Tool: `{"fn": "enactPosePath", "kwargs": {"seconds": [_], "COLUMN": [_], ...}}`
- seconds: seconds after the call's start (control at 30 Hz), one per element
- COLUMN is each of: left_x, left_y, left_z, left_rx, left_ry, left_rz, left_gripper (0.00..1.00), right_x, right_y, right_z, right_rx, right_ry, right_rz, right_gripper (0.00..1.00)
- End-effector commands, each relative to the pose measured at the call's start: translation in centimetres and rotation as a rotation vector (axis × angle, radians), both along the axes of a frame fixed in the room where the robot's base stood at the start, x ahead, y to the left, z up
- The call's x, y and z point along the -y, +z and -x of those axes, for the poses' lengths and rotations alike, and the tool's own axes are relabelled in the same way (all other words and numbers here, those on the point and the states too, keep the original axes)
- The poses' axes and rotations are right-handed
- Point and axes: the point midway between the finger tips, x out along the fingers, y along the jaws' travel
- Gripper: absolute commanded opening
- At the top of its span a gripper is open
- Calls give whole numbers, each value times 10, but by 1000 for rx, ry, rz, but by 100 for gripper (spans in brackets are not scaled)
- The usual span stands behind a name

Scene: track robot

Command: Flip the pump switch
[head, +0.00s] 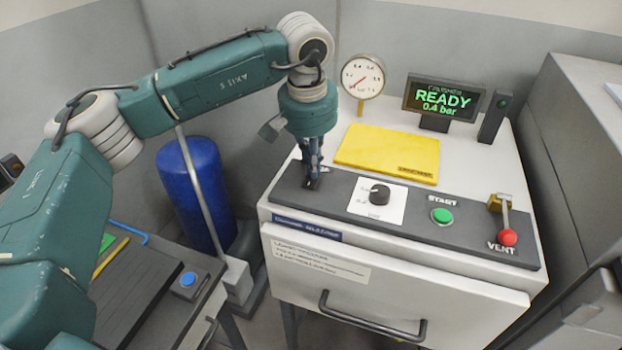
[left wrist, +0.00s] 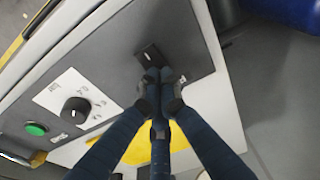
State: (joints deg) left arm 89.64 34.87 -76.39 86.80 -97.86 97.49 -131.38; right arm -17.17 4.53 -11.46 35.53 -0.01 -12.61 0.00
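The pump switch is a small black rocker (head: 311,184) at the left end of the dark control strip on the white cabinet. My left gripper (head: 313,172) points down right over it and partly hides it. In the left wrist view the black switch (left wrist: 150,56) lies just beyond the fingertips. The fingers of my left gripper (left wrist: 158,82) are drawn together with nothing seen between them. The tips are at the near edge of the switch; whether they touch it, I cannot tell. My right gripper is not in view.
Right of the switch are a black knob (head: 380,193), green START button (head: 441,216) and red-tipped VENT lever (head: 508,236). Behind lie a yellow pad (head: 388,152), gauge (head: 362,77) and display (head: 443,99) reading READY, 0.4 bar. A blue cylinder (head: 190,190) stands left.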

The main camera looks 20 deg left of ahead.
Motion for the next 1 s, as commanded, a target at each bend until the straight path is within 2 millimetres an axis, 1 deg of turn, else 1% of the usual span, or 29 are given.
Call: {"fn": "enactPosePath", "kwargs": {"seconds": [0.07,0.23,1.0], "left_x": [0,0,0], "left_y": [-4,2,65], "left_z": [2,2,1], "left_rx": [-8,-9,-6], "left_ry": [-1,-1,-1], "left_rz": [-2,-3,-1], "left_gripper": [0,0,0], "right_x": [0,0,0], "right_y": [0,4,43], "right_z": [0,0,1], "right_rx": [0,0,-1], "right_ry": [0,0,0], "right_rz": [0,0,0], "right_gripper": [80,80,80]}}
